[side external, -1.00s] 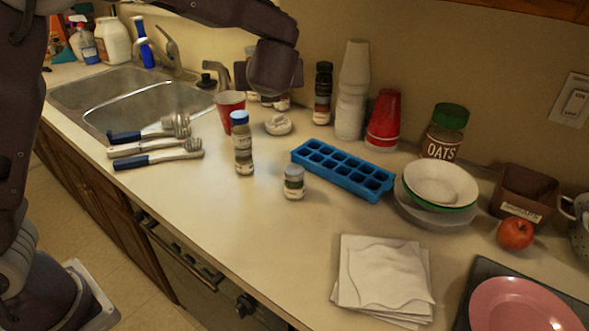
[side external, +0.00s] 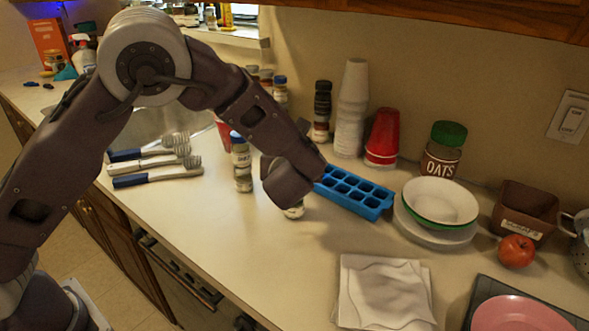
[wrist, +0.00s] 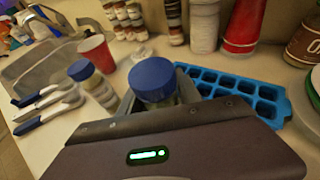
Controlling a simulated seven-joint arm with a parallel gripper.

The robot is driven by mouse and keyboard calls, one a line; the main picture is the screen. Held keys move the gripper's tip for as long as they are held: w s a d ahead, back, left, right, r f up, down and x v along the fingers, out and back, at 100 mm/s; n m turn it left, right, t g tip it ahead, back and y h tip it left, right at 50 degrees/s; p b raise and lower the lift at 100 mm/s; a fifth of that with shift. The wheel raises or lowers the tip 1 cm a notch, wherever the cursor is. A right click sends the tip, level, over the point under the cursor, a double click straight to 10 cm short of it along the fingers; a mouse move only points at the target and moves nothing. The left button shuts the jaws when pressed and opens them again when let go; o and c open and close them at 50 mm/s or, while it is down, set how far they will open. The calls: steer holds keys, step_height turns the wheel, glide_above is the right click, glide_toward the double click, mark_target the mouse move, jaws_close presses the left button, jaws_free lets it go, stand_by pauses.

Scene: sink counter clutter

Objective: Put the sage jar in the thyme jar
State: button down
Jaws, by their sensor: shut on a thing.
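My gripper (side external: 292,200) is lowered over the counter and shut on a short jar (side external: 294,211). In the side view only the bottom of this jar shows below my gripper. In the wrist view its round blue lid (wrist: 153,78) shows between the fingers. A taller, slim blue-lidded jar (side external: 242,168) stands upright on the counter to the left, apart from my gripper; it also shows in the wrist view (wrist: 92,84). The labels are too small to read, so I cannot tell which jar is sage and which is thyme.
A blue ice tray (side external: 353,192) lies just right of my gripper. Brushes (side external: 155,165) lie at the left by the sink. The counter in front of the jars is clear.

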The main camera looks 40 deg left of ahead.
steer(key=shift+f, duration=1.15)
steer(key=c, duration=0.8)
jaws_free()
steer(key=shift+f, duration=0.1)
steer(key=shift+c, duration=0.2)
